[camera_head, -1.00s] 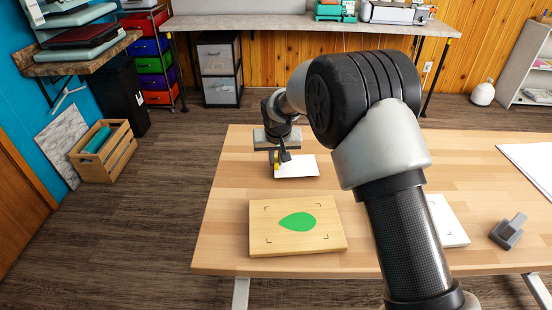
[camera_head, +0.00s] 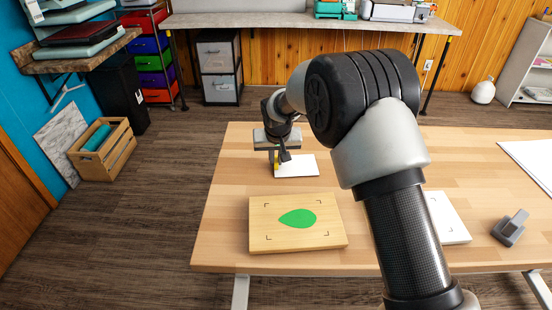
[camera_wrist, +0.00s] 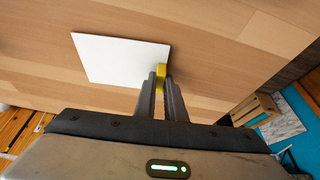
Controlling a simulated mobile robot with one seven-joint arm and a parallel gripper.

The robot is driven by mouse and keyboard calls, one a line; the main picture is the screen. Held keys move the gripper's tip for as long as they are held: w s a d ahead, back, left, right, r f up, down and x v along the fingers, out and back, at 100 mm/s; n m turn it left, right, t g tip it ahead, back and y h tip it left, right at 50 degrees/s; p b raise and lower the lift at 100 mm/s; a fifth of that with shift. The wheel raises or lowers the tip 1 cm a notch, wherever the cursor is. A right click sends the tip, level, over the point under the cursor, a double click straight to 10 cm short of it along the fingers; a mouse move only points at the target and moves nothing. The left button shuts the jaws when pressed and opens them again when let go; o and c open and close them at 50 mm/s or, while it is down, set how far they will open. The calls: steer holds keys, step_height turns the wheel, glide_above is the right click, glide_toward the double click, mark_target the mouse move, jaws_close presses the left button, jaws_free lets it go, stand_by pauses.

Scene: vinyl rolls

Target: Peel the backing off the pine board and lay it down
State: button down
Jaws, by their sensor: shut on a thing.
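The pine board (camera_head: 270,234) lies flat near the table's front left, with a green leaf-shaped decal (camera_head: 297,218) on its top inside printed corner marks. A white backing sheet (camera_head: 300,166) is behind the board, at my gripper (camera_head: 277,166). In the wrist view my gripper (camera_wrist: 160,82) is shut on a yellow tab (camera_wrist: 161,72) at a corner of the white backing sheet (camera_wrist: 118,58). The sheet is apart from the board and close to the tabletop. I cannot tell whether it touches the table.
The wooden table (camera_head: 225,205) has free room around the sheet. A white item (camera_head: 447,217) lies partly behind my arm, and a grey holder-like object (camera_head: 509,228) stands at right. A large white sheet (camera_head: 532,160) is at the right edge. A wooden crate (camera_head: 103,152) stands on the floor.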

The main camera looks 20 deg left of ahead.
steer(key=shift+f, duration=0.15)
stand_by(0.3)
steer(key=c, duration=0.5)
jaws_free()
steer(key=shift+c, duration=0.2)
steer(key=p+v, duration=0.3)
steer(key=v, duration=0.6)
stand_by(0.8)
stand_by(0.3)
